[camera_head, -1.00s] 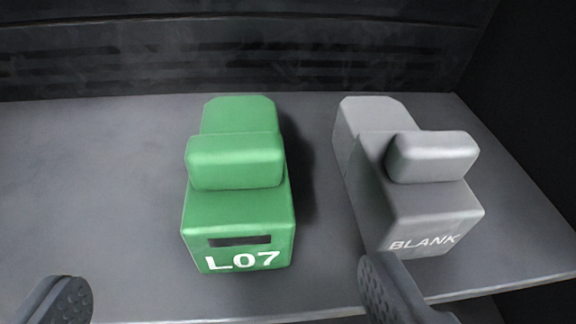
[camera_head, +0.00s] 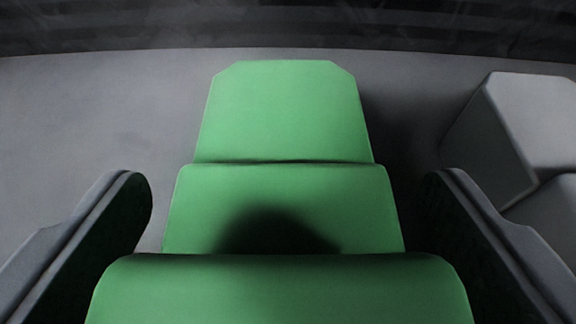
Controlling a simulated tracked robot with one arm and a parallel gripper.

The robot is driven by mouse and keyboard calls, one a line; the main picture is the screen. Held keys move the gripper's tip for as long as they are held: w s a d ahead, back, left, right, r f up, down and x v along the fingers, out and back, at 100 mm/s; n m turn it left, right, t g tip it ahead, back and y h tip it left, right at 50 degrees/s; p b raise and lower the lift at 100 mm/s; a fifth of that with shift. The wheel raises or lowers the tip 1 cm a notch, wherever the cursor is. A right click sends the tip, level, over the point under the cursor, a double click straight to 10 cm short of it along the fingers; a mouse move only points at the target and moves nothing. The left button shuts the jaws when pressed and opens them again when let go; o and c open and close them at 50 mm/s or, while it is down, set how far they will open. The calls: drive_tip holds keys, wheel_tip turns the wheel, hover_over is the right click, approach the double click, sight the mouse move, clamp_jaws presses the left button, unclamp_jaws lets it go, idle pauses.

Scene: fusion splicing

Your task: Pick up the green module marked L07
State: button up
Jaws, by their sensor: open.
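The green module (camera_head: 284,205) fills the middle of the view, lying on a grey shelf. Its raised grip block (camera_head: 280,292) is at the bottom edge, nearest to me. The L07 marking on its front face is out of view now; it shows in the earlier frame. My gripper (camera_head: 285,215) is open. One finger is left of the module and the other is right of it, with a visible gap on each side. A dark shadow lies on the module's top.
The grey module (camera_head: 535,120), marked BLANK in the earlier frame, stands at the right, partly cut off, close to my right finger. The grey shelf (camera_head: 80,130) is bare at the left. A dark back wall (camera_head: 280,25) runs behind.

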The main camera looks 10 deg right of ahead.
drive_tip(key=shift+w+d+f, duration=0.1)
drive_tip(key=shift+w+f, duration=0.05)
drive_tip(key=shift+w, duration=0.2)
drive_tip(key=c, duration=1.2)
